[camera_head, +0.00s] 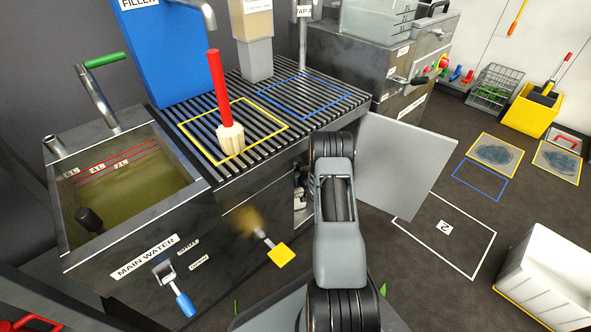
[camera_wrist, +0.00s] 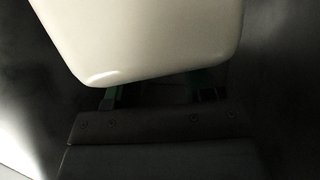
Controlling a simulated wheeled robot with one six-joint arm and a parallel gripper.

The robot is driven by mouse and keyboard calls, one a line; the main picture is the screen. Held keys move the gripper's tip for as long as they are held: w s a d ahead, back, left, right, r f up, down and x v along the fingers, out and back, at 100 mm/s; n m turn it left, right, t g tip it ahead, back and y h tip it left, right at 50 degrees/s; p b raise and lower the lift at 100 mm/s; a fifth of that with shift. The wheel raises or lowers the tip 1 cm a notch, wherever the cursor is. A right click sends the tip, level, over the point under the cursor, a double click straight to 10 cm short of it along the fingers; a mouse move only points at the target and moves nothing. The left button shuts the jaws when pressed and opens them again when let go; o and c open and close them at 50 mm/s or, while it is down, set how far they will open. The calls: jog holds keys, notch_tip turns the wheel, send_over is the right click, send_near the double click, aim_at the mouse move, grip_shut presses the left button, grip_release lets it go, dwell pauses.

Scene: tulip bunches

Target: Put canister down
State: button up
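A smooth, cream-white body, which looks like the canister (camera_wrist: 145,35), fills the top middle of the wrist view, tilted, with its rounded lower edge close to my gripper (camera_wrist: 155,92). The finger bases show as dark and green parts spaced apart below that edge. The fingertips are hidden behind the canister, so I cannot see whether they grip it. In the head view my arm reaches down beside the open cabinet door, under the slatted counter (camera_head: 258,152). My gripper and the canister are hidden there.
The open grey cabinet door (camera_head: 405,165) stands right of my arm. A red-handled brush (camera_head: 230,138) stands on the counter in a yellow outline. A water tank (camera_head: 130,190) is at left. A white crate (camera_head: 548,285) is at lower right. The wrist view's surroundings are dark.

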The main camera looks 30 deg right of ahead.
jog(key=shift+o, duration=0.8)
jog(key=shift+r, duration=0.15)
jog(key=p+v, duration=0.5)
jog(key=v, duration=0.7)
jog(key=shift+a, duration=0.1)
